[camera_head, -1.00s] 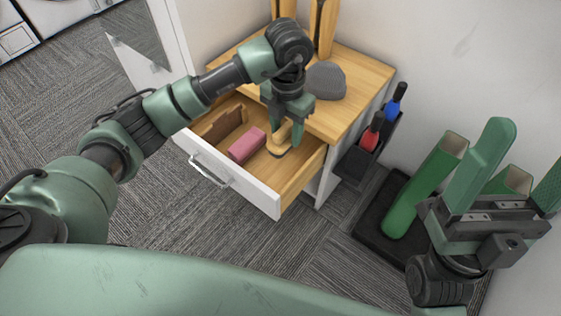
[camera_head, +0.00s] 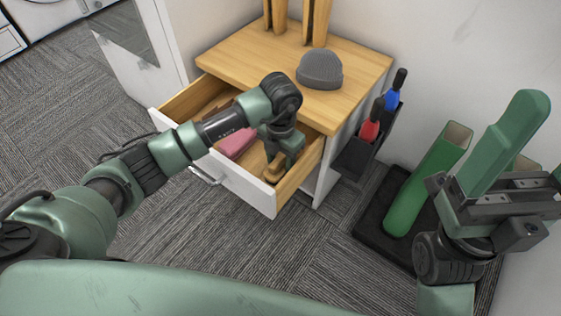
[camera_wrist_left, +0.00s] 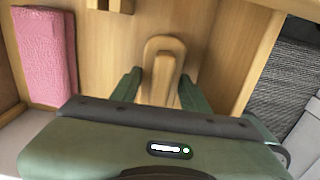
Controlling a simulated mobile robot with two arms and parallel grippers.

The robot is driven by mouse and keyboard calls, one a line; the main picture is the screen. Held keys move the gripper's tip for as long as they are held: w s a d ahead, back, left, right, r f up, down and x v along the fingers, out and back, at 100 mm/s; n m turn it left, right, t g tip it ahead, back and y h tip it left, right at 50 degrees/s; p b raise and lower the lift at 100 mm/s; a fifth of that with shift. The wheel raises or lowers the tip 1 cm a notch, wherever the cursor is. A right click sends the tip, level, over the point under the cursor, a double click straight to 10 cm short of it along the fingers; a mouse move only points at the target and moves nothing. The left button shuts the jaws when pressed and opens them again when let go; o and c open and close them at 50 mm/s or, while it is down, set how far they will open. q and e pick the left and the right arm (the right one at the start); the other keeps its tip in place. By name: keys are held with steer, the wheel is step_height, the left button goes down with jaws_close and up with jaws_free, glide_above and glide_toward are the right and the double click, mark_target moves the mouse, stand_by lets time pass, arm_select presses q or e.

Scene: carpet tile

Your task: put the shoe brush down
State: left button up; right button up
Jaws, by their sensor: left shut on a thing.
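The shoe brush (camera_head: 271,174) is pale wood with a rounded end. My left gripper (camera_head: 279,155) is shut on it, low inside the open drawer (camera_head: 245,187), at the drawer's right end. In the left wrist view the brush (camera_wrist_left: 160,75) sits between the two green fingers, above the drawer's wooden floor. The gripper hides part of it; I cannot tell if it touches the floor. My right gripper (camera_head: 520,150) is at the right edge, its fingers spread, one partly out of frame.
A pink block (camera_head: 237,143) lies in the drawer left of the brush; a wooden piece is beyond it. A grey knit hat (camera_head: 320,69) and wooden boot shapes (camera_head: 318,22) stand on the cabinet top (camera_head: 240,52). Red (camera_head: 371,128) and blue-handled items hang at the cabinet's right side.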

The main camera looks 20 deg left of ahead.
arm_select(q)
steer(key=shift+r, duration=0.1)
steer(key=o, duration=1.5)
steer(key=shift+f, duration=0.2)
steer(key=shift+c, duration=0.2)
